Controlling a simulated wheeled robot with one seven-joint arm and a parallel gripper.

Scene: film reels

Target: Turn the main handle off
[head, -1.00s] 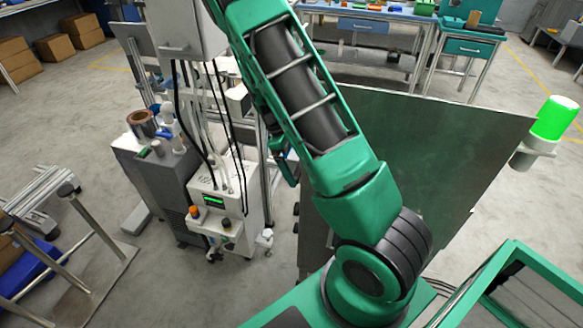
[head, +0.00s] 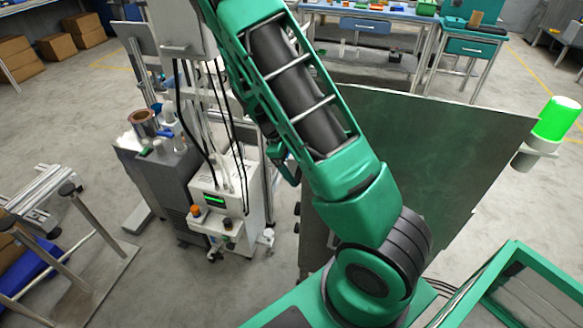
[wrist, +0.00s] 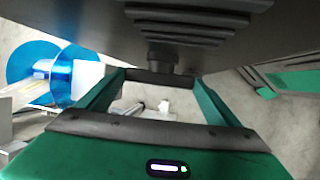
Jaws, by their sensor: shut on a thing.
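In the wrist view my gripper (wrist: 160,80) has its two green fingers converging at a short dark stem (wrist: 163,58) under a dark grey housing (wrist: 230,50). The fingers are shut on this stem, which appears to be the main handle. The fingertips partly hide it, so its full shape and turn position cannot be told. In the head view my green arm reaches up and left across the middle. My gripper and the handle cannot be made out there.
A white machine with a green display (head: 213,200) stands left of my arm, with hanging black cables. A large dark green panel (head: 430,160) stands to the right, beside a green lamp (head: 556,118). A blue reel (wrist: 45,75) is at the left in the wrist view.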

